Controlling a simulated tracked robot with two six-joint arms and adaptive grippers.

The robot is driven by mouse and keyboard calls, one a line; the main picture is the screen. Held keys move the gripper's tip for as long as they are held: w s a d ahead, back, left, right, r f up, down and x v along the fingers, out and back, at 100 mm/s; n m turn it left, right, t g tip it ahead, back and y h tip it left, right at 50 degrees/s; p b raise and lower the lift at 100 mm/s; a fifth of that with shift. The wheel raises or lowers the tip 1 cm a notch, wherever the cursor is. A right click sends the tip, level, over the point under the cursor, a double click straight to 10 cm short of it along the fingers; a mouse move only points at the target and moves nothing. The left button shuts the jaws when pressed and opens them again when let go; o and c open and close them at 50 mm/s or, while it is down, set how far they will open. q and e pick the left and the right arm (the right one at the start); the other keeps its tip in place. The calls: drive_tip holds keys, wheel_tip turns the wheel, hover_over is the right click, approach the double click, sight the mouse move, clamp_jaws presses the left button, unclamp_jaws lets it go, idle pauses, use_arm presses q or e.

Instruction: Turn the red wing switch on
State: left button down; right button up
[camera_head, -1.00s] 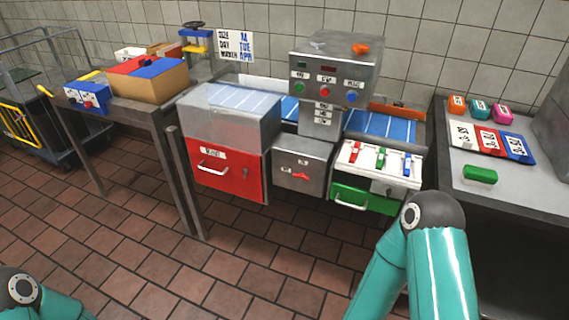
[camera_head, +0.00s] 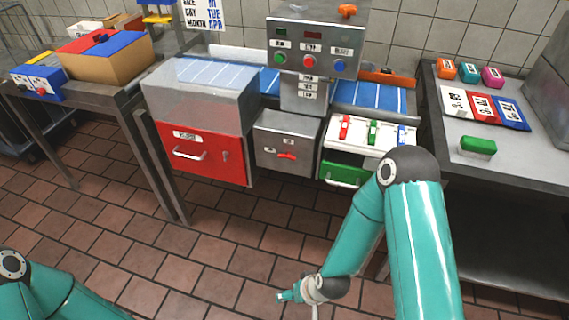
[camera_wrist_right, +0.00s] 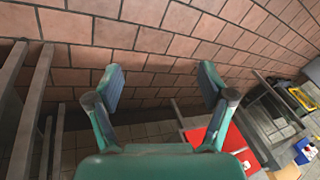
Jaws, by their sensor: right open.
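The red wing switch (camera_head: 287,156) is on the front of a grey metal box in the middle of the machine, lying nearly level. My right gripper (camera_head: 284,297) is low over the floor tiles, below and apart from the switch. In the right wrist view my right gripper (camera_wrist_right: 160,82) is open, with nothing between its fingers. The switch cannot be made out in that view. Only a link of my left arm shows at the lower left of the head view; its gripper is out of view.
A red drawer (camera_head: 205,152) is left of the grey box, and a green drawer (camera_head: 345,172) with a switch panel (camera_head: 350,146) is right of it. A side table (camera_head: 440,110) stands at the right. A conveyor (camera_head: 375,97) runs behind. The floor in front is clear.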

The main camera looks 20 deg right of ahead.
drive_tip(key=w+f+t+h+b, duration=0.1)
drive_tip(key=w+t+h+b, duration=0.35)
drive_tip(key=w, duration=1.05)
drive_tip(key=m+t+h+b, duration=0.5)
drive_tip(key=t+h+b, duration=0.3)
drive_tip(key=h+b, duration=0.15)
approach(286, 159)
use_arm(q)
wheel_tip(286, 159, down, 17)
drive_tip(key=b, duration=0.1)
drive_tip(key=shift+r, duration=0.15)
use_arm(e)
drive_tip(key=shift+g+y, duration=0.25)
drive_tip(key=shift+y, duration=0.25)
drive_tip(key=x, duration=0.6)
drive_tip(key=r+x, duration=0.1)
drive_tip(key=x, duration=0.2)
drive_tip(key=shift+w+d, duration=0.2)
drive_tip(key=shift+d, duration=0.05)
use_arm(q)
drive_tip(key=shift+w, duration=0.1)
